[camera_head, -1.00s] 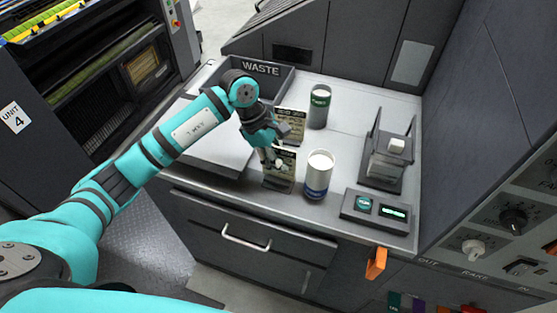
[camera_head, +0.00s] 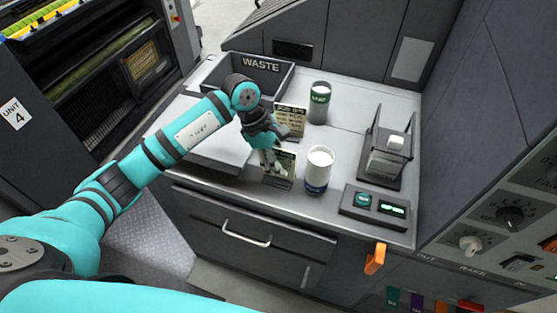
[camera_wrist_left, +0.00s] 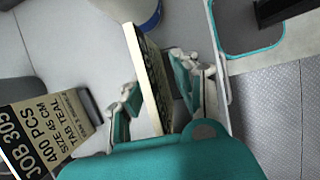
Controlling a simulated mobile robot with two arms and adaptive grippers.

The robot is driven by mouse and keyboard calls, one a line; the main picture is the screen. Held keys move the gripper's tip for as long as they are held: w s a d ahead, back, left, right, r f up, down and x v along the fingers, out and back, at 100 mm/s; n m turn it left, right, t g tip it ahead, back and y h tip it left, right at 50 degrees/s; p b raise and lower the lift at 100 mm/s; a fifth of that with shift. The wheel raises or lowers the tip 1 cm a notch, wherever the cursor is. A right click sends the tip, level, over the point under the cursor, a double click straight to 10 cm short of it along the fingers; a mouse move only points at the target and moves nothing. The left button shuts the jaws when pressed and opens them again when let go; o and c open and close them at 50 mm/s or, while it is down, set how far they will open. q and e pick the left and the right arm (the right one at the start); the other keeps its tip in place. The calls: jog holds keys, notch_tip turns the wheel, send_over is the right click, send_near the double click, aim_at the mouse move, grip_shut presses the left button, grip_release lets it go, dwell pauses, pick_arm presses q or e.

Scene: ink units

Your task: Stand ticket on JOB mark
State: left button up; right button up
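A ticket (camera_head: 279,169) with a dark face and picture stands upright near the front edge of the grey counter (camera_head: 335,150). In the left wrist view this ticket (camera_wrist_left: 150,85) shows nearly edge-on, with a cream side. My left gripper (camera_head: 268,158) is at its upper left in the head view. In the wrist view the left gripper's fingers (camera_wrist_left: 157,95) are spread on either side of the ticket, with a gap at the left finger. A second ticket (camera_head: 290,121), reading JOB 305 in the wrist view (camera_wrist_left: 42,135), stands behind. I see no JOB mark. My right gripper is out of view.
A white-topped can with a blue band (camera_head: 318,172) stands close right of the front ticket. A green-banded can (camera_head: 319,102) is farther back. The WASTE bin (camera_head: 285,84) is behind. A stapler-like device (camera_head: 388,160) and button box (camera_head: 376,207) are at right.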

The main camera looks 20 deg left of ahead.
pick_arm(q)
jog(key=shift+w+a+r+b, duration=0.1)
jog(key=shift+a+r+b, duration=0.1)
jog(key=shift+r+b, duration=0.25)
jog(key=b+v, duration=0.2)
jog(key=v, duration=0.7)
jog(key=shift+a+r, duration=0.2)
jog(key=shift+r, duration=0.1)
jog(key=shift+a+r+b, duration=0.2)
jog(key=shift+r+b, duration=0.1)
jog(key=shift+r, duration=0.4)
